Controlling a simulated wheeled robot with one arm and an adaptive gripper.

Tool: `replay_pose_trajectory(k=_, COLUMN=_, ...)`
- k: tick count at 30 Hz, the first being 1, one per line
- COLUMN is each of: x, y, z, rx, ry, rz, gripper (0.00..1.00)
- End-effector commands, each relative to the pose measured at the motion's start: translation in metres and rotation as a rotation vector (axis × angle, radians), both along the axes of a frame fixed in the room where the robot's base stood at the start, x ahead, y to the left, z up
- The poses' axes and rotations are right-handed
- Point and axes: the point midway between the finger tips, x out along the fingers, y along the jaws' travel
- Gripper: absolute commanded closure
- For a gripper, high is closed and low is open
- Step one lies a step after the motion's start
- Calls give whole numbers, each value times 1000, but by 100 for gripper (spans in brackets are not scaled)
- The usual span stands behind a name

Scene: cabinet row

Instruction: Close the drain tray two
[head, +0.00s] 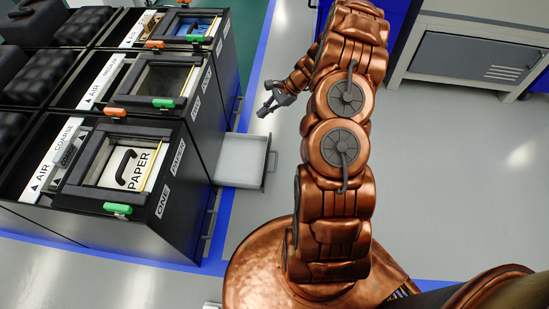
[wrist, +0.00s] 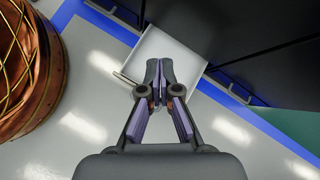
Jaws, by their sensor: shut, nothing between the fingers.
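A white drain tray (head: 240,158) sticks out low from the side of the black cabinet row, at about the middle cabinet. Its bar handle (head: 269,160) is on its outer edge. In the wrist view the tray (wrist: 178,48) is open beyond my fingers, with its handle (wrist: 127,79) to the left of them. My gripper (head: 266,101) is shut and empty.
The nearest cabinet (head: 178,190) is marked ONE and PAPER. Low handles of the neighbouring trays (head: 211,222) sit close to the cabinets. A grey cabinet (head: 465,68) stands at the upper right. The grey floor (head: 440,200) to the right is clear.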

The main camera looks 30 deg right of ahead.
Motion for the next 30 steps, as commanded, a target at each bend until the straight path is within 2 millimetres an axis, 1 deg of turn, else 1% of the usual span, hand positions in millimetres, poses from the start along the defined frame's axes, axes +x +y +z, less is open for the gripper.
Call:
replay_pose_trajectory(k=1, x=-2, y=-14, z=-34, rx=15, ry=19, rz=-51, gripper=100)
replay_pose_trajectory(k=5, x=-5, y=-49, z=-92, rx=42, ry=58, rz=-180, gripper=100)
replay_pose_trajectory(k=6, x=-8, y=-59, z=-110, rx=51, ry=70, rz=-219, gripper=100)
replay_pose_trajectory(k=9, x=-16, y=-85, z=-155, rx=69, ry=101, rz=-318, gripper=100)
replay_pose_trajectory(k=12, x=-27, y=-107, z=-196, rx=84, ry=131, rz=-407, gripper=100)
replay_pose_trajectory(k=15, x=-38, y=-123, z=-227, rx=96, ry=154, rz=-474, gripper=100)
replay_pose_trajectory(k=18, x=-45, y=-134, z=-247, rx=102, ry=170, rz=-521, gripper=100)
replay_pose_trajectory(k=22, x=-50, y=-142, z=-260, rx=103, ry=177, rz=-552, gripper=100)
replay_pose_trajectory(k=26, x=-48, y=-139, z=-268, rx=105, ry=181, rz=-558, gripper=100)
replay_pose_trajectory(k=30, x=-39, y=-128, z=-283, rx=105, ry=182, rz=-557, gripper=100)
